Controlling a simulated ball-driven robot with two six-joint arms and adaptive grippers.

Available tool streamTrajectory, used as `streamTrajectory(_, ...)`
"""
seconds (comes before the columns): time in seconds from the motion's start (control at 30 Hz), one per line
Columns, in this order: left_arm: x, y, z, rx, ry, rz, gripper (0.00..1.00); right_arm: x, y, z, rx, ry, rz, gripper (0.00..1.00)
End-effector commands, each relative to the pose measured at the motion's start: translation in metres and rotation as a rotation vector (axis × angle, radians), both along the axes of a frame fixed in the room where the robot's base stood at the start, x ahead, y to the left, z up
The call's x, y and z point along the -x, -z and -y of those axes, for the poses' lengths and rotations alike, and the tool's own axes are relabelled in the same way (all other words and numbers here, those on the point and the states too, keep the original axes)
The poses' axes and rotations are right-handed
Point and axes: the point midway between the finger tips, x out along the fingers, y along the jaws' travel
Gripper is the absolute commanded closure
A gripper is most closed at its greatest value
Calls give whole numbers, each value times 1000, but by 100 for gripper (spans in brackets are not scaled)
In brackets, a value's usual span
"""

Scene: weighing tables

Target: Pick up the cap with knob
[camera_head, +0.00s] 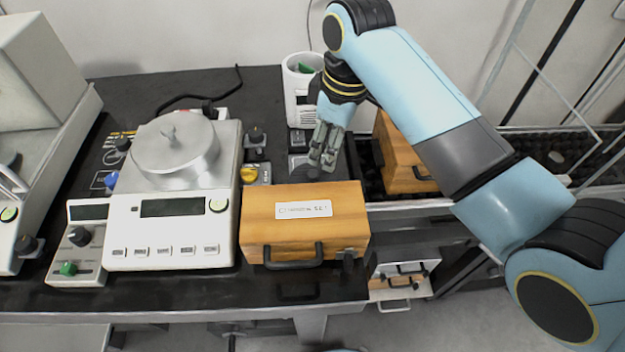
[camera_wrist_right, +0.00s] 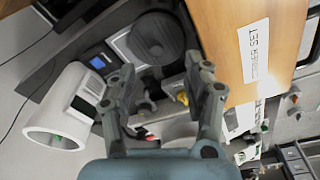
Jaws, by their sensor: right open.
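The cap with knob (camera_head: 175,156) is a silver, round metal cover with a small knob on top. It sits on the white weighing scale (camera_head: 165,232) at the left of the table. My right gripper (camera_head: 325,158) is to the right of the cap, above the table behind the wooden box, well apart from the cap. In the right wrist view its two fingers (camera_wrist_right: 162,78) are spread with nothing between them. I cannot pick out the silver cap for sure in the wrist view. My left gripper is not in view.
A wooden box (camera_head: 262,232) with a black handle stands right of the scale. A white container (camera_head: 297,88) stands behind it; a white cylinder (camera_wrist_right: 62,112) shows in the wrist view. A small control box (camera_head: 78,262) stands left of the scale. Another wooden box (camera_head: 393,165) is under my right arm.

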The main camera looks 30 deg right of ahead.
Motion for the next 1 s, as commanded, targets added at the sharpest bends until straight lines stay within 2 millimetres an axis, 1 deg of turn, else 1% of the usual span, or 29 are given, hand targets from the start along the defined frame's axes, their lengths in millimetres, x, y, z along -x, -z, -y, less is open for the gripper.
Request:
streamTrajectory(0.03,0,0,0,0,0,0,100,-11,-2,-3,-6,-29,-7,49)
streamTrajectory(0.13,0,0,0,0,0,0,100,-20,1,-7,-12,-67,-18,49)
streamTrajectory(0.17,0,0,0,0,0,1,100,-21,4,-8,-13,-71,-21,49)
streamTrajectory(0.4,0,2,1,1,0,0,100,-24,42,-11,-14,-74,-21,49)
streamTrajectory(0.63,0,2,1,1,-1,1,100,-27,62,-12,-13,-73,-21,49)
streamTrajectory(0.8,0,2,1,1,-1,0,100,-31,89,-13,-13,-72,-21,49)
streamTrajectory(0.9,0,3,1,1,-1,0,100,-32,101,-14,-13,-72,-19,49)
streamTrajectory(1.0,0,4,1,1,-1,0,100,-33,105,-14,-13,-72,-18,49)
